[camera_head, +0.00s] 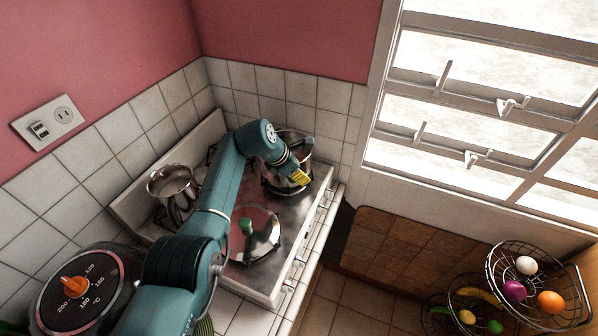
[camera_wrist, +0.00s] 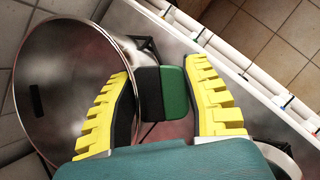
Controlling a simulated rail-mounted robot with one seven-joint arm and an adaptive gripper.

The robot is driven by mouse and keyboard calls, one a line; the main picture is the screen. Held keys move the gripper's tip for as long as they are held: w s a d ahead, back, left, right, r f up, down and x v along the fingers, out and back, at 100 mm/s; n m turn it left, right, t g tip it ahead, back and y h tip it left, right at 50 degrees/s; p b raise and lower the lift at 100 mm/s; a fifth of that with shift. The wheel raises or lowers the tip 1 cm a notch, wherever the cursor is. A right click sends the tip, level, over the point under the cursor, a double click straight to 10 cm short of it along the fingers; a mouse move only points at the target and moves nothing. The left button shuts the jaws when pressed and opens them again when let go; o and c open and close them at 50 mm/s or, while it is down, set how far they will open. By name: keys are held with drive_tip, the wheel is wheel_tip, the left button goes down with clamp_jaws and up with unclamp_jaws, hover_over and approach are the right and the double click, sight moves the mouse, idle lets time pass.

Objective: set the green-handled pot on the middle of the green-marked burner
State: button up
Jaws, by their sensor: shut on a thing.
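The steel pot (camera_head: 292,140) is at the far end of the stove in the head view, partly hidden by my arm. In the wrist view the pot (camera_wrist: 70,75) fills the left side, and its shiny inside looks empty. Its black and green handle (camera_wrist: 174,92) lies between the yellow fingers of my gripper (camera_wrist: 160,75), which is shut on it. My gripper also shows in the head view (camera_head: 299,177) beside the pot. Part of a black burner grate shows by the pot's rim in the wrist view.
A second steel pot (camera_head: 170,181) stands on the stove's left side. A lid with a green knob (camera_head: 262,240) lies at the near part of the stove (camera_head: 228,276). Tiled walls bound the stove. Wire baskets (camera_head: 573,297) with fruit and eggs stand at lower right.

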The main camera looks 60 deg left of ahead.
drive_tip(key=shift+f+b, duration=0.3)
drive_tip(key=shift+f, duration=0.05)
idle(0.5)
drive_tip(key=o, duration=1.3)
drive_tip(key=shift+c, duration=0.2)
drive_tip(key=shift+f, duration=0.25)
drive_tip(key=v, duration=1.2)
drive_tip(key=shift+r, duration=0.15)
